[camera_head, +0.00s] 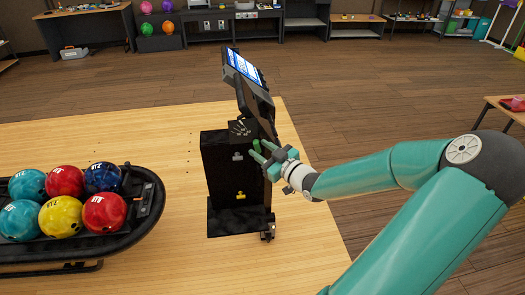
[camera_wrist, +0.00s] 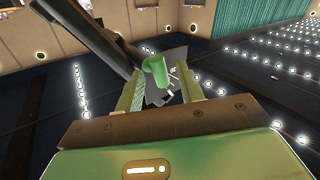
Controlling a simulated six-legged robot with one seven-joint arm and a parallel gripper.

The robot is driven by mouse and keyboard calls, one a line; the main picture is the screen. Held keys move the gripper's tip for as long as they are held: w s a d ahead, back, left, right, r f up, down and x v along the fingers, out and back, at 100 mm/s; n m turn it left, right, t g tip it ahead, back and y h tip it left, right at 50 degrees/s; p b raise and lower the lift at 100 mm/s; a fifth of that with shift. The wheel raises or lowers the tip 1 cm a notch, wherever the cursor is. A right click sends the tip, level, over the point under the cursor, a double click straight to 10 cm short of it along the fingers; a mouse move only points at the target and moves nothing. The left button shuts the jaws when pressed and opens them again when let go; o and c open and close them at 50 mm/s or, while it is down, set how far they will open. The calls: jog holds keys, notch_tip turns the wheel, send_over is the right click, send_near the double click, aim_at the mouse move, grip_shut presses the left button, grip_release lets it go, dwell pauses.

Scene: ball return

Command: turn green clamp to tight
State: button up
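The green clamp (camera_wrist: 155,68) is a small rounded handle, seen in the wrist view just ahead of and between the fingers of my gripper (camera_wrist: 160,83). The fingers stand apart, with visible space beside the clamp, so my gripper is open. In the head view, my gripper (camera_head: 262,154) reaches in from the right to the side of the black stand (camera_head: 226,172). The clamp there is small and hard to tell from my green fingers. Whether a finger touches it cannot be told.
A tilted screen (camera_head: 243,70) tops the stand. A yellow knob (camera_head: 240,195) sits low on its front. A ball rack (camera_head: 148,207) with several bowling balls is at the left. The wooden table (camera_head: 150,130) is clear behind the rack.

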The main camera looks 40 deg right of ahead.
jog(key=shift+c, duration=0.5)
grip_shut()
